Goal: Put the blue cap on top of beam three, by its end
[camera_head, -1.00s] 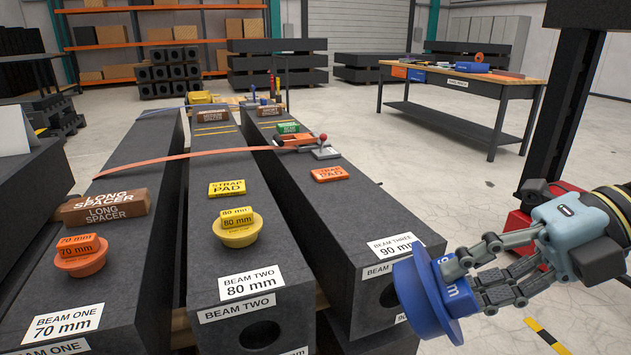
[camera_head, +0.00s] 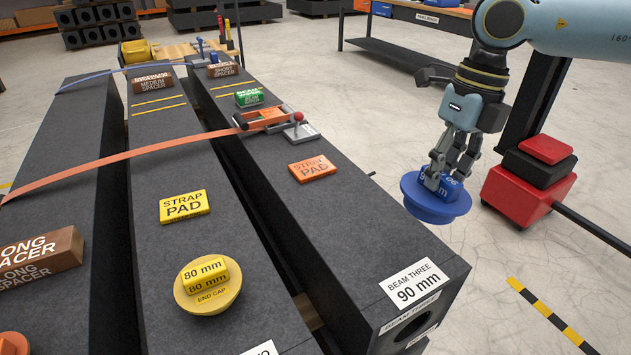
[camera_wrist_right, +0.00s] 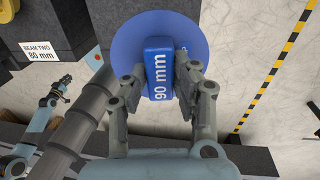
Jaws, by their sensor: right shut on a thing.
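The blue 90 mm cap (camera_head: 434,207) is a round disc with a block handle on top. My right gripper (camera_head: 440,180) points down and is shut on that handle, and the cap hangs about level. In the head view the cap shows right of beam three (camera_head: 362,220), close to its right edge; I cannot tell its exact height. The label end of beam three, with a round hole, is at the lower right. The right wrist view shows the gripper (camera_wrist_right: 162,85) with its fingers either side of the cap's handle (camera_wrist_right: 160,68). My left gripper is not in the head view.
An orange strap pad (camera_head: 312,168) and a strap ratchet (camera_head: 275,120) lie on beam three. Its top between pad and label is clear. Beam two (camera_head: 160,270) carries a yellow cap (camera_head: 208,285) and a yellow strap pad (camera_head: 184,206). A red and black stand (camera_head: 530,175) is at right.

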